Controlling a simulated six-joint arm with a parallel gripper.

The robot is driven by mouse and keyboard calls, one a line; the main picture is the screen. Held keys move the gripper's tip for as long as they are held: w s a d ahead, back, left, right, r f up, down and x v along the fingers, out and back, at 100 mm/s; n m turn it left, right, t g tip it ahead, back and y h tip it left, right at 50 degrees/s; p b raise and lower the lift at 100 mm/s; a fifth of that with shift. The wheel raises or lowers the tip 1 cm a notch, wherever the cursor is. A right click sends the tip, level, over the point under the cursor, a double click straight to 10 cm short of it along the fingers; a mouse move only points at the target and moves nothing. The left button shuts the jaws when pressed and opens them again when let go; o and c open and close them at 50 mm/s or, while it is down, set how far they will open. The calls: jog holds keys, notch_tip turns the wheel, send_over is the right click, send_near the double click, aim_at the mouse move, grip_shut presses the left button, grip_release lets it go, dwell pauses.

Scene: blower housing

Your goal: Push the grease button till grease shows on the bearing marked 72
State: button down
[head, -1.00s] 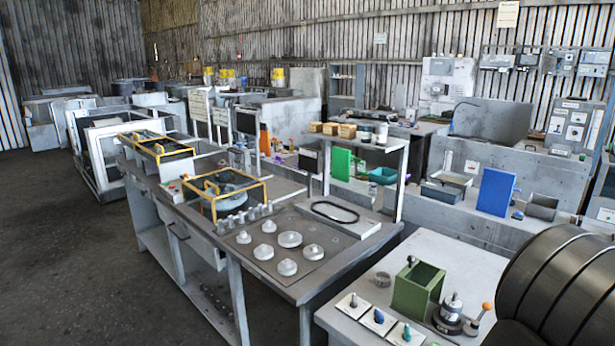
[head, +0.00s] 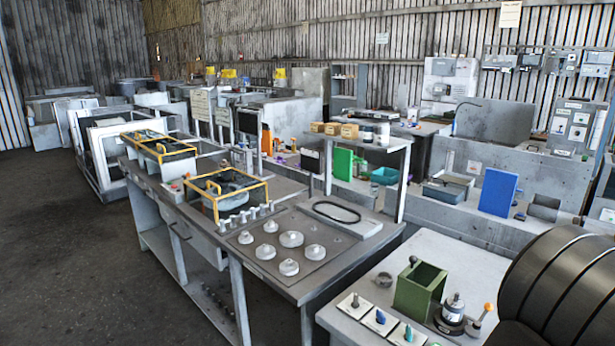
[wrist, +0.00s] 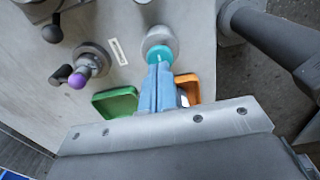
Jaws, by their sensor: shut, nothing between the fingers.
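In the wrist view, my gripper (wrist: 158,68) is shut, with its two blue fingers together and nothing between them. Its tips are right at the lower edge of a round teal button (wrist: 160,53) on a grey round housing (wrist: 157,37). I cannot tell whether the tips touch the button or how far it is pressed. I cannot make out a bearing marked 72 or any grease in either view. My gripper does not show in the head view.
In the wrist view, a green tray (wrist: 115,102) lies left of my fingers and an orange tray (wrist: 188,84) right. A purple-knobbed lever (wrist: 78,80) and a black knob (wrist: 52,34) stand farther left. The head view shows a workbench with several grey discs (head: 290,239) and a green box (head: 418,290).

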jog(key=shift+f, duration=0.1)
jog(key=shift+f, duration=1.3)
jog(key=shift+r, duration=0.8)
jog(key=shift+f, duration=0.1)
jog(key=shift+f, duration=0.75)
jog(key=shift+r, duration=0.85)
